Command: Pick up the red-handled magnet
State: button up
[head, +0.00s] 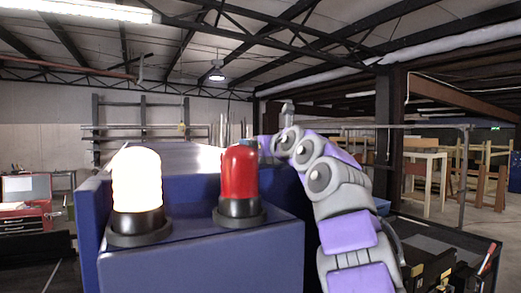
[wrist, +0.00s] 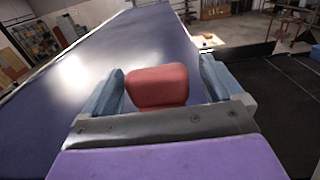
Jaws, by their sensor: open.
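In the wrist view, a red rounded block, seemingly the handle of the red-handled magnet (wrist: 158,86), shows between the two blue-grey fingers of my gripper (wrist: 163,66). The fingers are apart, one on each side of it. I cannot tell whether either finger touches it. The lower part of the magnet is hidden behind my gripper's dark front edge. In the head view, my arm reaches forward past the right side of the blue housing, and the magnet does not show there.
The long dark-blue surface (wrist: 135,45) stretches ahead in the wrist view. In the head view, a lit white beacon (head: 137,180) and a red beacon (head: 239,172) stand on the blue housing (head: 200,262), left of my arm. A cluttered dark bench (head: 430,240) is at right.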

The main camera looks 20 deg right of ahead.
jog(key=c, duration=1.3)
jog(key=shift+r, duration=0.1)
